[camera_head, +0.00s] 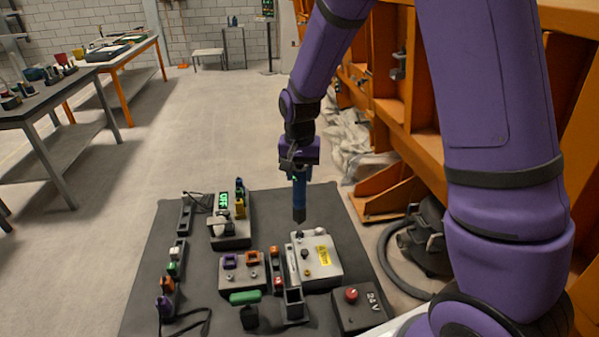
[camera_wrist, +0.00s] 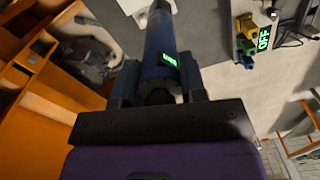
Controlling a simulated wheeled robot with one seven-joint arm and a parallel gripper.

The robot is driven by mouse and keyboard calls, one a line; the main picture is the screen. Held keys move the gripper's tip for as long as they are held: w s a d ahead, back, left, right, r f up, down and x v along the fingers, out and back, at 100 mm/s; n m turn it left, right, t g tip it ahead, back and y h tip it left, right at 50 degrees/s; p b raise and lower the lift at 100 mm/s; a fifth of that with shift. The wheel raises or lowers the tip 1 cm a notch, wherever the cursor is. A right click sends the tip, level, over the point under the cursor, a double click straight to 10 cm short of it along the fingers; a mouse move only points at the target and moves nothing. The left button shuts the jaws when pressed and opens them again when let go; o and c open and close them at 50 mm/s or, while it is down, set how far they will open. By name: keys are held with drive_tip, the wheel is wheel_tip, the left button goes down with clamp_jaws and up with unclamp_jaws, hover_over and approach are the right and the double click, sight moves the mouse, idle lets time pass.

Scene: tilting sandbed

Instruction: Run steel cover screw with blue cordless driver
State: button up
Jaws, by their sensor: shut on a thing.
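My gripper (camera_head: 299,170) is shut on the blue cordless driver (camera_head: 299,192). The driver hangs upright, its dark tip pointing down, above the back left part of the steel cover box (camera_head: 317,259). In the wrist view the blue driver (camera_wrist: 160,50) sits between my gripper's fingers (camera_wrist: 158,85), with a small green lit display on its side. The steel box has a yellow label and several small knobs or screws on top. Whether the driver tip touches anything is hard to tell; it appears to be just above the box's back edge.
A dark mat (camera_head: 190,230) holds a unit with a green "OFF" display (camera_head: 229,222), a box with purple and orange sockets (camera_head: 241,271), a green-topped block (camera_head: 245,299) and a 24 V box with a red button (camera_head: 357,306). Orange steelwork (camera_head: 387,190) stands close on the right.

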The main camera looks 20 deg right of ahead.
sight(300, 194)
idle(0.4)
drive_tip(key=shift+f, duration=2.8)
drive_tip(key=shift+s+f, duration=0.1)
drive_tip(key=shift+f, duration=0.65)
idle(0.6)
